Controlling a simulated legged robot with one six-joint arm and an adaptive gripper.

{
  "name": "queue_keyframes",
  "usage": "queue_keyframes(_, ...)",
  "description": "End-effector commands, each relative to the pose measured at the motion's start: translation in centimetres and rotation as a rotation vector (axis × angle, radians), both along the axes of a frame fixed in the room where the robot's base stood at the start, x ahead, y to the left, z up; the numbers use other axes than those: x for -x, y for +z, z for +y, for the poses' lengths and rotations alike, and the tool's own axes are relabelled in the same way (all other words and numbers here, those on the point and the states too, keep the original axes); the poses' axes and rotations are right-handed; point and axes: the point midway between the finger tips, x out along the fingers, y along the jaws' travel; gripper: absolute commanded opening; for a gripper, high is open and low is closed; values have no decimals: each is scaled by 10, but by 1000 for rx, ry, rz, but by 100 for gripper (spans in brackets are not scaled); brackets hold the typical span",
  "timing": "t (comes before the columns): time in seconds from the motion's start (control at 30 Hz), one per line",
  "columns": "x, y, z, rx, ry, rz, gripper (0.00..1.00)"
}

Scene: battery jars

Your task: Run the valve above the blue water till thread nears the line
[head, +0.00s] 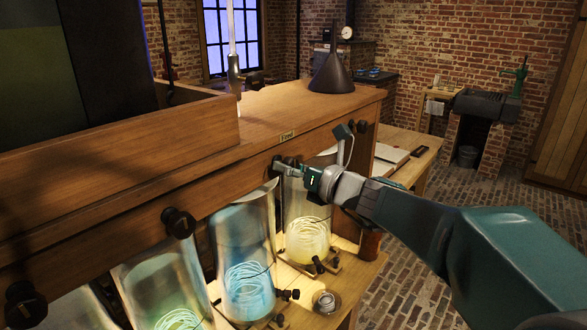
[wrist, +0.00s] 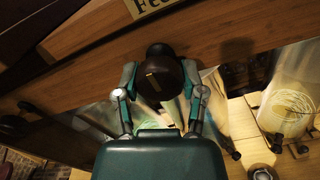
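My gripper (head: 292,168) is at a black valve knob (head: 277,165) on the front of the wooden trough, at the upper right of the jar of blue water (head: 245,262). In the wrist view the dark round knob (wrist: 160,72), with a pale mark on its face, sits between my two fingers (wrist: 160,88), which appear to touch both its sides. The blue jar is a tilted-looking clear glass cylinder with glowing coils low inside. Its upper rim is partly hidden under the trough.
A green jar (head: 170,300) stands left of it and a yellow jar (head: 308,225) right. Other black knobs (head: 178,222) line the trough front (head: 120,230). A dark funnel (head: 332,75) stands on top. Small terminals and a round metal dish (head: 326,301) are near the jars.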

Motion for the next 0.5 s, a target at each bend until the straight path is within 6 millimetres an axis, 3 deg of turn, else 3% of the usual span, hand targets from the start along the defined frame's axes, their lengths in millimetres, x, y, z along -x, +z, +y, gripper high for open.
queue_keyframes(0.23,0,0,0,27,0,-35,7)
queue_keyframes(0.5,0,0,0,217,0,-277,7)
